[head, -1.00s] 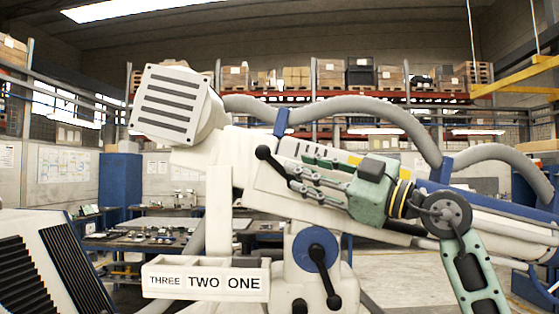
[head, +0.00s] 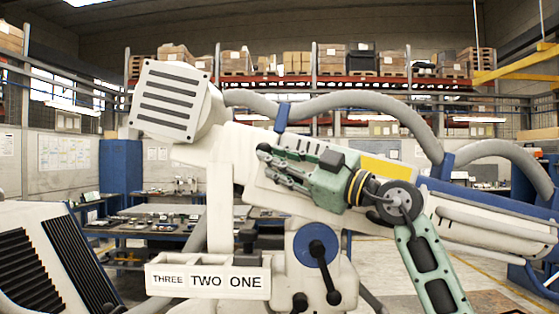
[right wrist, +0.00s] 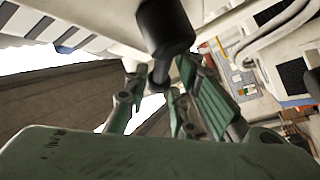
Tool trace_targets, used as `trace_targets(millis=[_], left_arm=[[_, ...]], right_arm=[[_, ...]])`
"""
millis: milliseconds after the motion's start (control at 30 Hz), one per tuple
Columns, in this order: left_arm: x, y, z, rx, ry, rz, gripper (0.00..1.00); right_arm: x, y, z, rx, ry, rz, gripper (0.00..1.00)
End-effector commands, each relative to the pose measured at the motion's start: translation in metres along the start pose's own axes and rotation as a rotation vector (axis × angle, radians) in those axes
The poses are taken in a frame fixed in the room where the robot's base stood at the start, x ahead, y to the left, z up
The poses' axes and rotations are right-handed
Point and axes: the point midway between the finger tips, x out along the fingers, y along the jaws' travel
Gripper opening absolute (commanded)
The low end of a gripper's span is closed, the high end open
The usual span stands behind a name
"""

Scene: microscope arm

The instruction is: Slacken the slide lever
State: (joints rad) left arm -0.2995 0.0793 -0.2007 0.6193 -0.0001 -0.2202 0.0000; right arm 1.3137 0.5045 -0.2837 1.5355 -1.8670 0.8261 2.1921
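A white jointed microscope arm (head: 225,150) slopes across the head view. A black lever on its side shows only as a small dark end (head: 263,148) by my right gripper's fingertips; the rest is hidden. My right gripper (head: 273,165) lies along the arm's side, its fingers pointing left. In the right wrist view, a black knob on a thinner stem (right wrist: 159,75) stands between and beyond the parted fingers (right wrist: 155,98); contact cannot be told. Another black lever (head: 325,270) hangs on a blue disc (head: 316,244) below. Which is the slide lever is not labelled. My left gripper is not in view.
A white tray (head: 208,284) labelled THREE, TWO, ONE stands below the arm. A ribbed white housing (head: 60,255) is at the lower left. Grey hoses (head: 370,107) arch over the arm. Work tables and shelves stand behind.

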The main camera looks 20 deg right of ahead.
Motion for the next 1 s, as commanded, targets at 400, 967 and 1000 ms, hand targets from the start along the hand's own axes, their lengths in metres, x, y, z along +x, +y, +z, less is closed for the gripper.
trace_targets(millis=[400, 967, 1000], left_arm=[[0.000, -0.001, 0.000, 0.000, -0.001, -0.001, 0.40], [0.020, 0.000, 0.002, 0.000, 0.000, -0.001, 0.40], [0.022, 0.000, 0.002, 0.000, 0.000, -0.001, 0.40]], right_arm=[[0.000, 0.001, 0.000, 0.000, 0.001, 0.002, 0.00], [-0.011, 0.011, 0.004, 0.098, 0.091, 0.137, 0.00], [-0.014, 0.015, 0.005, 0.115, 0.106, 0.161, 0.00]])
